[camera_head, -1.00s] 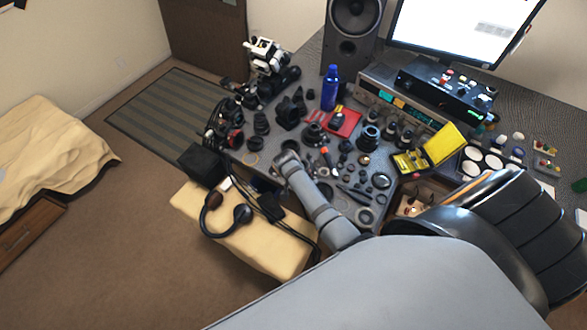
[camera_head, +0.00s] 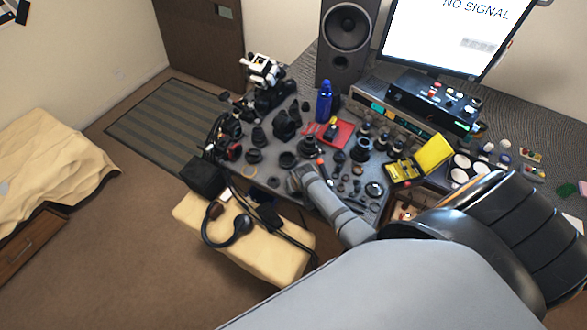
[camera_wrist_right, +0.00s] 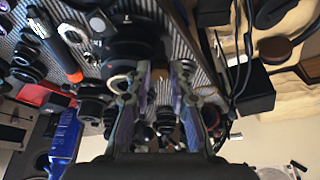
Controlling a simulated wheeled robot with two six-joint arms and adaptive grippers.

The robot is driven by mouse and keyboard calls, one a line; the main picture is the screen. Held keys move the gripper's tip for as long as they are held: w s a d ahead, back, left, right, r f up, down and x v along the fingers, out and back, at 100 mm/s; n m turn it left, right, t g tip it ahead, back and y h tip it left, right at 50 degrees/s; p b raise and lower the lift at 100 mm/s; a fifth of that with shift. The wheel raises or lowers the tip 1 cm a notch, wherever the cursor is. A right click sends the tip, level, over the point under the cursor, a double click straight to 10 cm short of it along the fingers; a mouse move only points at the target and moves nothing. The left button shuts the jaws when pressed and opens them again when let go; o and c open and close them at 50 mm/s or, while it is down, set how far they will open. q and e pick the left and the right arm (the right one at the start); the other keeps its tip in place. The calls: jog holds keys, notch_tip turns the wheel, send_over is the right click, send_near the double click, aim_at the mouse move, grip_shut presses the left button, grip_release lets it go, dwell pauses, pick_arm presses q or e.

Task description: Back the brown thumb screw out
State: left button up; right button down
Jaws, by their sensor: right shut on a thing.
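My right gripper (camera_head: 298,174) is over the front part of the crowded grey desk, among dark lens parts. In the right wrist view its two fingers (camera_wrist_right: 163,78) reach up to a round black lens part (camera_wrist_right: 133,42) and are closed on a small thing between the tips. The tips and shadow hide most of that thing, so I cannot make out its colour or shape. I cannot pick out the brown thumb screw in either view. My left gripper is not in view.
Several black lens parts crowd the desk around the gripper. A blue bottle (camera_head: 325,100), a red tray (camera_head: 344,137) and an open yellow case (camera_head: 433,153) stand beyond. A beige padded bench (camera_head: 265,258) with headphones (camera_head: 238,231) is below the desk's front edge.

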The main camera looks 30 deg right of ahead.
dwell(0.5)
jog(key=c, duration=1.2)
grip_release()
jog(key=shift+w, duration=0.1)
jog(key=shift+o, duration=0.2)
